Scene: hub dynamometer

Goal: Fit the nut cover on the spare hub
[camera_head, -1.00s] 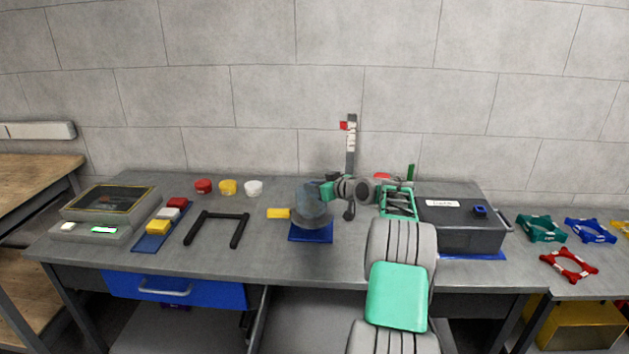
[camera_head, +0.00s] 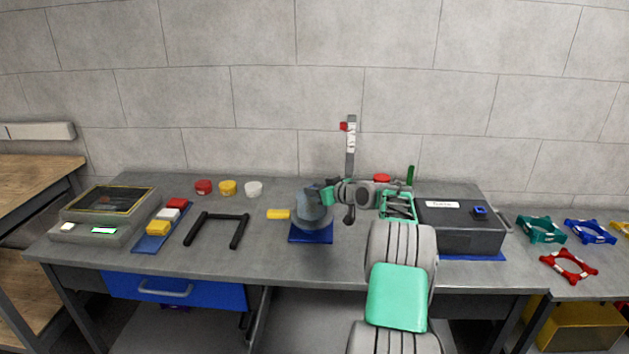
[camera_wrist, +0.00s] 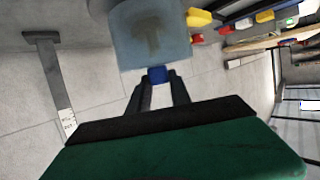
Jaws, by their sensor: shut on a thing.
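The nut cover (camera_head: 312,198) appears as a translucent grey-blue body with a blue tab at one side. In the wrist view the cover (camera_wrist: 150,38) fills the top middle, and a darker T shape shows on or through it. My gripper (camera_wrist: 158,84) is shut on the blue tab; in the head view my gripper (camera_head: 327,195) is at the cover's right side. The spare hub appears to be the grey round piece (camera_head: 312,223) on a blue mat (camera_head: 311,238), directly below the cover. I cannot tell whether cover and hub touch.
A yellow piece (camera_head: 278,214) lies just left of the hub. A black U-shaped handle (camera_head: 218,216) and several coloured caps are farther left. A post (camera_head: 351,150) with a red marker stands behind my arm. A dark case (camera_head: 460,228) is to the right.

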